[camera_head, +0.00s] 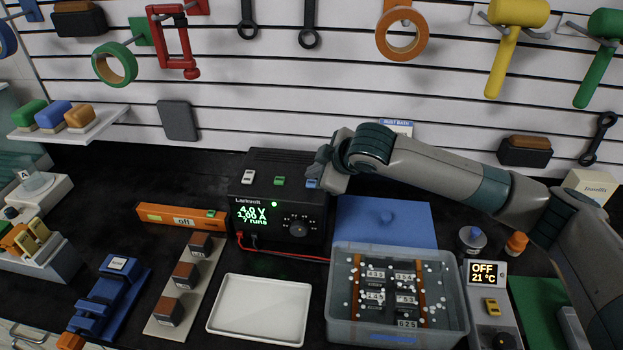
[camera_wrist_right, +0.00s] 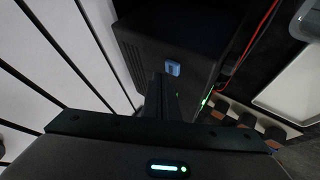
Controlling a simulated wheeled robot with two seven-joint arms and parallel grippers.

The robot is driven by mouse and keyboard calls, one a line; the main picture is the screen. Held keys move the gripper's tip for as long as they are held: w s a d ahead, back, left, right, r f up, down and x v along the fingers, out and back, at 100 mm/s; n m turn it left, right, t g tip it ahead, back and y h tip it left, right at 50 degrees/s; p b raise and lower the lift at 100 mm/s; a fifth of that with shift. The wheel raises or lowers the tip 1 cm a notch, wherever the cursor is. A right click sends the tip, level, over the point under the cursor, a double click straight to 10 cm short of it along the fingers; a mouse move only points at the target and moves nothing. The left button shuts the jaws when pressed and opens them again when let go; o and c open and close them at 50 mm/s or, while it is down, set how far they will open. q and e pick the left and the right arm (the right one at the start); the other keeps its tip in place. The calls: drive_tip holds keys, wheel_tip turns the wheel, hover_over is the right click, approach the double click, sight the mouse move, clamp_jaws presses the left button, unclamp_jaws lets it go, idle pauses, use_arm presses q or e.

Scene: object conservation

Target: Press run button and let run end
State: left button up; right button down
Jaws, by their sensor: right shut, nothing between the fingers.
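The black power supply (camera_head: 262,165) stands at the back middle of the bench. Its green display (camera_head: 252,215) reads about "4.0 V", "1.00" and "7 runs", and a small green light is lit beside it. On its top are a white button (camera_head: 248,176), a green button (camera_head: 279,181) and a blue button (camera_head: 313,183). My right gripper (camera_head: 322,168) is shut and empty above the supply's right end, by the blue button. In the right wrist view the shut fingers (camera_wrist_right: 164,92) are just short of the blue button (camera_wrist_right: 172,68); contact cannot be told. My left gripper is out of view.
A clear tub (camera_head: 340,300) with numbered blocks and white beads stands front right, wired to the supply. A slatted tool wall stands behind.

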drive_tip(key=shift+r, duration=0.2)
idle(0.3)
drive_tip(key=shift+r+p, duration=2.45)
drive_tip(key=shift+p, duration=0.05)
